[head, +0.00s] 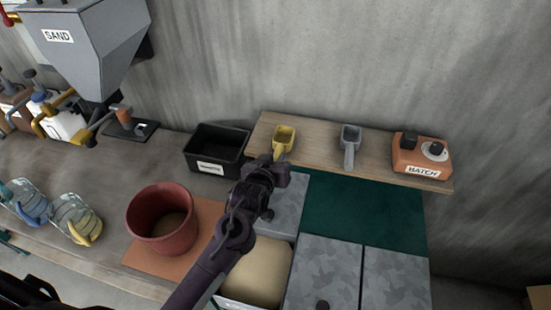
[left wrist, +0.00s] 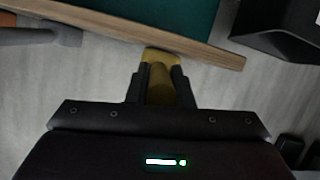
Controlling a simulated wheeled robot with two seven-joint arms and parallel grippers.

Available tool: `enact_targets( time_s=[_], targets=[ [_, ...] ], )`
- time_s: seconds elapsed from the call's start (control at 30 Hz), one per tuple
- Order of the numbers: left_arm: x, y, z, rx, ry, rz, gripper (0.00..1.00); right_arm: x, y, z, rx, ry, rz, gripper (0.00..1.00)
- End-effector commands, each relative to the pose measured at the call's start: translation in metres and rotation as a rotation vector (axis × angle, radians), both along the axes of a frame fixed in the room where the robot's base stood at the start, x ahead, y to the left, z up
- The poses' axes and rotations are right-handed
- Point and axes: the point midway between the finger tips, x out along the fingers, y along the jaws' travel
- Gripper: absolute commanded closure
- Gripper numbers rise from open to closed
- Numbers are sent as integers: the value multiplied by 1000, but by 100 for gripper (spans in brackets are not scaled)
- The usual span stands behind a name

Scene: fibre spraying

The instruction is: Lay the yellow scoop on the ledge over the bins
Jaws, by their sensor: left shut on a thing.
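The yellow scoop (head: 284,135) is at the left part of the wooden ledge (head: 314,143) in the head view, its bowl facing up. My left gripper (head: 276,168) is shut on its handle, just in front of the ledge's front edge. In the left wrist view the yellow handle (left wrist: 159,90) runs between the two dark fingers, with the ledge (left wrist: 130,30) beyond. I cannot tell whether the scoop touches the ledge. The bins stand below the ledge, some under grey lids (head: 325,270); an open one holds tan material (head: 258,268). My right gripper is not in view.
A grey scoop (head: 350,138) and an orange batch box (head: 422,155) stand farther right on the ledge. A black bin (head: 215,150) is left of it. Ledge between the scoops is clear.

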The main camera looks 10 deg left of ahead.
Motion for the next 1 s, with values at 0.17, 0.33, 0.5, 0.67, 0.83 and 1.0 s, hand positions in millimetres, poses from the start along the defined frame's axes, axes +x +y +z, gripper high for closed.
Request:
enact_targets(
  time_s=[0.17,0.33,0.5,0.67,0.83,1.0],
  targets=[
    [0,0,-2,-1,0,0,74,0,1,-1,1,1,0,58],
    [0,0,-2,0,0,0,54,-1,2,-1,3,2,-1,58],
    [0,0,-2,0,0,0,54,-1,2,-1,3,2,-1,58],
    [-4,0,-3,0,1,0,54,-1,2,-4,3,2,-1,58],
    [-23,1,3,-1,0,-1,54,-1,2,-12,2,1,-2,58],
    [-49,2,14,-1,1,-1,54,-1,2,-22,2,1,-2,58]
  ],
)
